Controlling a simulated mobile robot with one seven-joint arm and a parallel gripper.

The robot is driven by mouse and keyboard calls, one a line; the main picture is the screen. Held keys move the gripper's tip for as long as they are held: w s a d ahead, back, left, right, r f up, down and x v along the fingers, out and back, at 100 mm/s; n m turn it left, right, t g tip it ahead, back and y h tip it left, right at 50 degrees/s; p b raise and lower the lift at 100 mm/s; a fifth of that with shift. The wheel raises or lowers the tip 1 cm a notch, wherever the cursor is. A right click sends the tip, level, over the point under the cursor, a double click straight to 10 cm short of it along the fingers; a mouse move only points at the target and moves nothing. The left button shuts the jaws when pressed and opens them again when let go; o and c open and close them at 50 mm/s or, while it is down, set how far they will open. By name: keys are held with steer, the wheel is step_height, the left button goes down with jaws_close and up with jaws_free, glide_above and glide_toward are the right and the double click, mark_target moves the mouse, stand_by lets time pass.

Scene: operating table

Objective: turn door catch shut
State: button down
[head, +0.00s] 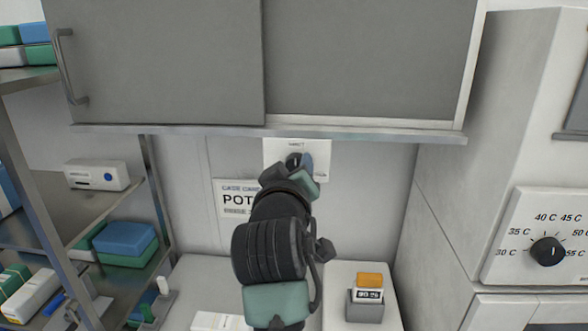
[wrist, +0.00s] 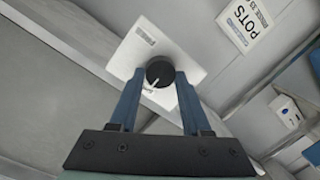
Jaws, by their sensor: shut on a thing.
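The door catch is a round black knob (wrist: 160,74) with a light pointer line, set on a white plate (wrist: 190,52) under the wall cabinet. In the head view the plate (head: 312,147) shows just below the cabinet's bottom edge, and the knob (head: 293,160) is partly hidden by my gripper. My gripper (head: 308,166) reaches up to the plate from below. In the wrist view its two blue fingers (wrist: 158,92) stand on either side of the knob, shut on it. The small label on the plate is too small to read.
The grey cabinet (head: 362,60) with sliding doors overhangs the plate. A metal shelf rack (head: 100,205) with boxes stands at left. A white unit with a temperature dial (head: 548,250) stands at right.

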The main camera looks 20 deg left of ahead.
steer(key=shift+c, duration=1.8)
jaws_free()
steer(key=b+v, duration=0.4)
steer(key=v, duration=0.9)
steer(key=shift+r, duration=0.1)
steer(key=s+d+r+m+t+h, duration=0.2)
steer(key=s+d+r+m+t, duration=0.2)
steer(key=d+r, duration=0.3)
steer(key=s+d+r+m+t+h, duration=0.2)
steer(key=s+d+r+m+t, duration=0.2)
steer(key=r, duration=0.7)
steer(key=d+m+t, duration=0.2)
steer(key=d+t, duration=0.1)
steer(key=d, duration=0.1)
steer(key=shift+s+d+r+h, duration=0.2)
steer(key=shift+s+r+h, duration=0.1)
steer(key=shift+s+r, duration=0.1)
